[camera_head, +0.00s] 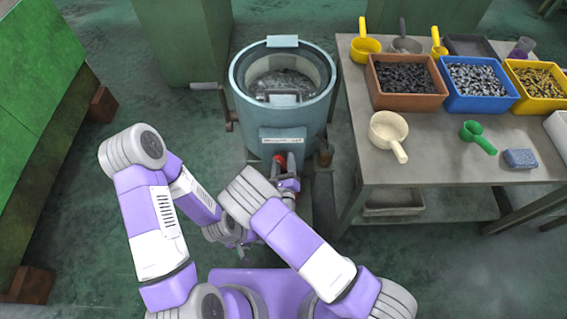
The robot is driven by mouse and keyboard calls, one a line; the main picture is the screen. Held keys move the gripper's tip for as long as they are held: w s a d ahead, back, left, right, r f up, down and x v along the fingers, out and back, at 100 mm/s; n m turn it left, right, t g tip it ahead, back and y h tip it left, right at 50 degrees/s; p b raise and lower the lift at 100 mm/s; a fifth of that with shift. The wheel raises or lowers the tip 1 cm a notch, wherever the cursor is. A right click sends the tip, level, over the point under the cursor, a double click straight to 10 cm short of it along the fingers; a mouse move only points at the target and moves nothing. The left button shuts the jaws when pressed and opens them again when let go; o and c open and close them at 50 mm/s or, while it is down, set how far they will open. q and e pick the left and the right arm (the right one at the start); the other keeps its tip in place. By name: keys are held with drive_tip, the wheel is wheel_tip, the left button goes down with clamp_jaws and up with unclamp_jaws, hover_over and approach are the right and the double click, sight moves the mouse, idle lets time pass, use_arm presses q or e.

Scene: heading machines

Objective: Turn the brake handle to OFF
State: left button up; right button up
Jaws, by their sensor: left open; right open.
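A round grey-blue machine tub (262,130) stands in the middle, with metal parts inside. A thin lever with a grey grip (204,86) sticks out from its left side. A red part (291,161) shows low on the tub's front, partly hidden by my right arm. I cannot tell which of these is the brake handle, and no OFF mark is readable. My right gripper (289,184) is open, close to the red part; contact cannot be made out. My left gripper (241,246) is open, lower down, apart from the tub, its fingers small and partly hidden.
A grey table (440,172) stands at the right. It bears brown (405,99), blue (478,106) and yellow (533,104) bins of small parts, scoops and a blue block (520,159). A green cabinet (40,100) stands at the left. Green floor between cabinet and tub is clear.

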drive_tip(key=shift+w, duration=0.1)
clamp_jaws()
idle(0.4)
drive_tip(key=m, duration=0.3)
drive_tip(key=shift+p, duration=0.4)
drive_tip(key=m, duration=0.3)
drive_tip(key=shift+a+m, duration=0.1)
drive_tip(key=shift+m, duration=0.2)
drive_tip(key=m, duration=0.3)
drive_tip(key=shift+f, duration=0.1)
drive_tip(key=shift+a+m, duration=0.1)
drive_tip(key=shift+m, duration=1.5)
